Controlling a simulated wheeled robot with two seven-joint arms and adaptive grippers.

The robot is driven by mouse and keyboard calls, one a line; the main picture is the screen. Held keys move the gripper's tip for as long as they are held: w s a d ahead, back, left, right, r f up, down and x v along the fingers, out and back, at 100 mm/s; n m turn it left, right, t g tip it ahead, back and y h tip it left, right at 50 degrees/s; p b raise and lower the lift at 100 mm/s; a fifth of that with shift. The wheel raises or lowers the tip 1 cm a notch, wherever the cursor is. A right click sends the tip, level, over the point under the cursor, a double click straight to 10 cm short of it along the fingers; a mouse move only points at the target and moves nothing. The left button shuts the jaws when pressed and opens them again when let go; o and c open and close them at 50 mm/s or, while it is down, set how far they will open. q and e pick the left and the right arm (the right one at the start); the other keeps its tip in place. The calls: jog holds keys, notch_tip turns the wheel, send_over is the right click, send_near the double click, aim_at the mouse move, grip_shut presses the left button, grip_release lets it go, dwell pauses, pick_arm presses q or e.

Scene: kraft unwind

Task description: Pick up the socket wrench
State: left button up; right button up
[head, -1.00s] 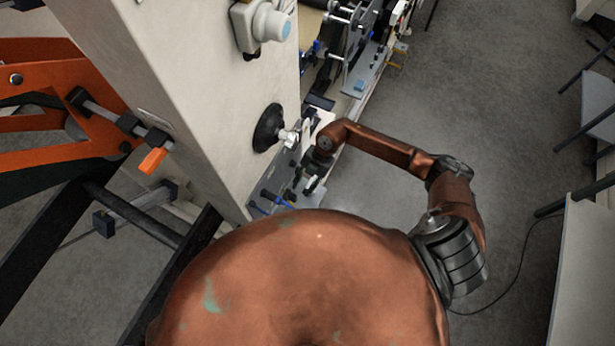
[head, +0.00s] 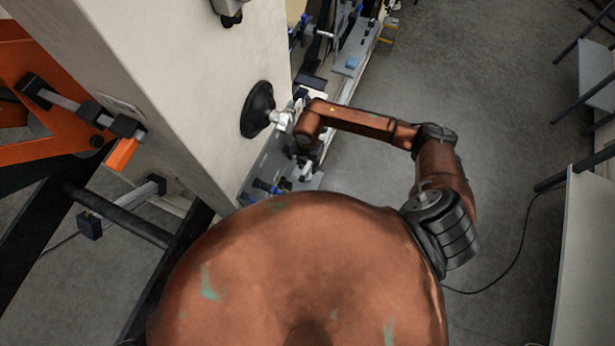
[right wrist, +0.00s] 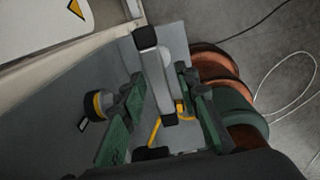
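My right gripper (right wrist: 161,78) is open in the right wrist view, with its two green fingers apart above a grey shelf (right wrist: 62,138). A pale grey bar with black ends (right wrist: 156,80) lies between or just beyond the fingers; I cannot tell whether it touches them. I cannot make out for certain which thing is the socket wrench. In the head view, my right gripper (head: 306,163) is small and partly hidden by its arm, beside the shelf (head: 262,163). My left gripper is not in view.
A pale machine column (head: 180,80) with a black round knob (head: 258,108) stands close left of my right arm. A black and yellow knob (right wrist: 97,104) is left of the fingers. An orange frame (head: 30,75) stands at left. Open floor (head: 480,110) lies at right.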

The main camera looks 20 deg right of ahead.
jog(key=shift+w+f+b, duration=0.1)
jog(key=shift+f+b, duration=0.35)
jog(key=shift+f, duration=0.5)
notch_tip(320, 180, down, 4)
jog(key=b, duration=0.3)
jog(key=shift+r, duration=0.1)
grip_shut()
